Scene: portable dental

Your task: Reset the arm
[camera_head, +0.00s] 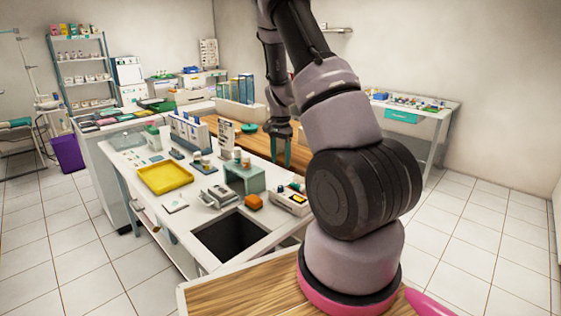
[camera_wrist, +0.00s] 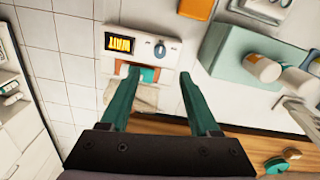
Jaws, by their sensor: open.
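My arm rises through the middle of the head view, and my gripper (camera_head: 281,152) hangs from it over the far right part of the white worktable (camera_head: 217,157). Its two teal fingers point down. In the wrist view my gripper (camera_wrist: 157,78) is open with its fingers wide apart, and nothing is clamped between them. Beyond the fingertips is a white device (camera_wrist: 172,54) with a display reading "WAIT", upside down, and a knob; it also shows in the head view (camera_head: 290,202). A small teal and pale item (camera_wrist: 149,75) lies at the device's edge; I cannot tell what it is.
A teal stand (camera_head: 245,178) with small bottles and an orange block (camera_head: 253,202) are near the device. A yellow tray (camera_head: 165,178) lies left of them. A dark square opening (camera_head: 230,236) is in the table's front. A side table (camera_head: 440,108) stands back right, with open floor before it.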

